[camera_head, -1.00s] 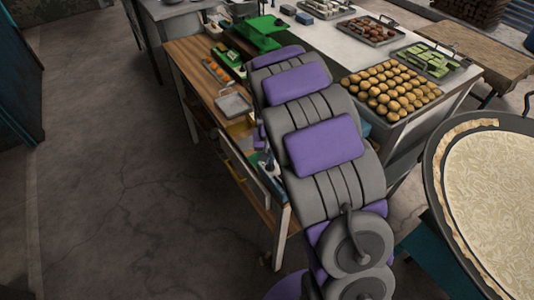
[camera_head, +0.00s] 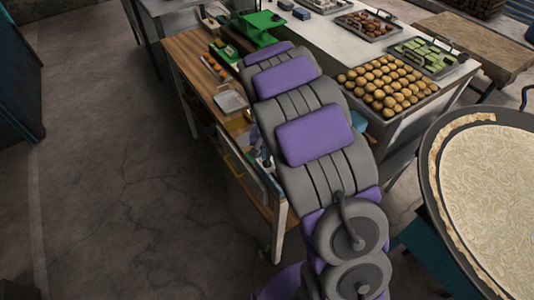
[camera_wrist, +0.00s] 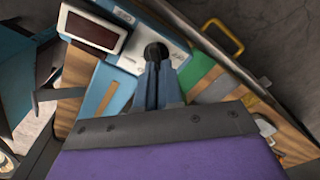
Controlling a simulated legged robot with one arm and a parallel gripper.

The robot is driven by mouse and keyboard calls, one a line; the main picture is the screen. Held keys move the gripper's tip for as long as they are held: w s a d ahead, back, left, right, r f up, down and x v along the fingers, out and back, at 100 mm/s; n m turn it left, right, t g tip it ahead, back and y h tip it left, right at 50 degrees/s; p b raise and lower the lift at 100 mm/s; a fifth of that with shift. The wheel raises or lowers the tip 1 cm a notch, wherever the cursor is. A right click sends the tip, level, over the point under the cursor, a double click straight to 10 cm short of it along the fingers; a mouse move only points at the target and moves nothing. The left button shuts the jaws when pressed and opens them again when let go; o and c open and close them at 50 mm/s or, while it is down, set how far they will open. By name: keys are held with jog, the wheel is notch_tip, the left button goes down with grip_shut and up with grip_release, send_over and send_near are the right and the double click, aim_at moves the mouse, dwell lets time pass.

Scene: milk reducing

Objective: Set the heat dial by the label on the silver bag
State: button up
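In the wrist view, a dark round knob (camera_wrist: 155,51), which looks like the heat dial, sits on a pale panel (camera_wrist: 118,34). My gripper (camera_wrist: 157,68) points at it, and its narrow blue-grey fingers reach to the knob or just in front of it. The fingers are close together; whether they grip the knob is unclear. A white-framed box with a dark red display (camera_wrist: 92,28) is left of the knob. In the head view my arm hides the gripper and dial. I cannot make out a silver bag or its label.
A metal table holds a tray of round brown items (camera_head: 385,88). A large pan (camera_head: 432,165) is at right. Floor at left is clear.

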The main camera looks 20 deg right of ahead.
aim_at(269, 170)
jog(key=o, duration=0.3)
jog(key=s+f+g, duration=0.1)
jog(key=s+f, duration=0.1)
jog(key=shift+s+f, duration=0.4)
jog(key=shift+w+r, duration=0.1)
jog(key=shift+r, duration=0.15)
jog(key=shift+o, duration=0.9)
notch_tip(269, 170, up, 20)
jog(key=w+t+p, duration=0.1)
jog(key=w+p, duration=0.1)
jog(key=shift+f, duration=0.25)
jog(key=shift+s, duration=0.1)
jog(key=s+f+n+g+b, duration=0.1)
jog(key=s+n, duration=0.4)
jog(key=s, duration=2.8)
jog(key=shift+s+a+g+b, duration=0.35)
jog(key=shift+g+b, duration=0.25)
jog(key=shift+b, duration=0.4)
